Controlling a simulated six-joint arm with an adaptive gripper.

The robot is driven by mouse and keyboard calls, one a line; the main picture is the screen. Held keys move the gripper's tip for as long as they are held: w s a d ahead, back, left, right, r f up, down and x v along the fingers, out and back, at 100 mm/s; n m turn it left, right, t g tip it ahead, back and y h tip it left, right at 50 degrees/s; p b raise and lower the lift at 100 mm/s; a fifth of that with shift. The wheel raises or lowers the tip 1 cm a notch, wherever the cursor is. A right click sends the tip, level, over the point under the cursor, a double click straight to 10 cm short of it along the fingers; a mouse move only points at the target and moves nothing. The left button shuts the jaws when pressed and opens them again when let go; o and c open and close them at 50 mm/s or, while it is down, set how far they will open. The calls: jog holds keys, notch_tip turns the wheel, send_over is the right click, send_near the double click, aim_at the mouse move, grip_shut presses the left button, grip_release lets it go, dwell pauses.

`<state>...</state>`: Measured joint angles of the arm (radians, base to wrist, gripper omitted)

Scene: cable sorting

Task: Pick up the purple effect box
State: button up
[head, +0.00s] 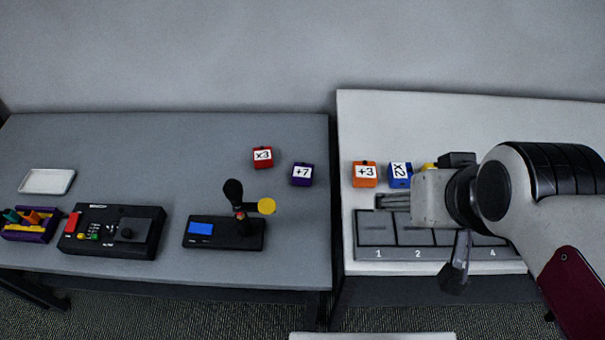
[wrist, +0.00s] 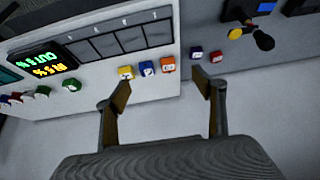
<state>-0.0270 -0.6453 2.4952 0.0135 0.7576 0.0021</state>
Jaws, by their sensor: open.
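The purple effect box (head: 302,174), marked "+7", lies on the right part of the left grey table, to the right of and nearer than the red "x3" box (head: 263,157). In the wrist view the purple box (wrist: 197,52) sits beyond the tip of the right-hand finger, beside the red box (wrist: 216,57). My gripper (wrist: 163,86) has its two fingers spread with nothing between them. It is apart from the purple box. In the head view my arm is over the right table, and the fingers are hard to make out there.
Orange "+3" (head: 364,174), blue "x2" (head: 399,174) and yellow (head: 429,167) boxes stand behind the numbered slot panel (head: 376,254). A gap separates the two tables. A black device with a lever (head: 225,234) stands in front of the purple box.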

jog(key=w+a+f+t, duration=0.1)
jog(key=w+a+f, duration=0.1)
jog(key=w, duration=0.4)
jog(key=w+a+f+t, duration=0.1)
jog(key=w+a+f, duration=0.1)
jog(key=w, duration=0.5)
jog(key=n+t+y, duration=0.1)
jog(key=t+y, duration=0.1)
jog(key=t, duration=0.1)
send_over(304, 173)
jog(key=s+d, duration=0.4)
notch_tip(304, 173, down, 16)
jog(key=shift+n+t, duration=0.5)
jog(key=shift+t, duration=0.1)
jog(key=a+f, duration=0.1)
jog(key=f, duration=0.4)
jog(key=s+a+f, duration=0.1)
jog(key=f, duration=0.2)
jog(key=shift+a, duration=0.35)
jog(key=shift+s+a+f, duration=0.1)
jog(key=shift+s+f, duration=0.15)
jog(key=shift+f, duration=0.3)
jog(key=shift+s+f, duration=0.2)
jog(key=shift+f, duration=0.3)
jog(key=shift+w, duration=0.15)
jog(key=shift+x, duration=1.15)
jog(key=shift+w+f, duration=0.1)
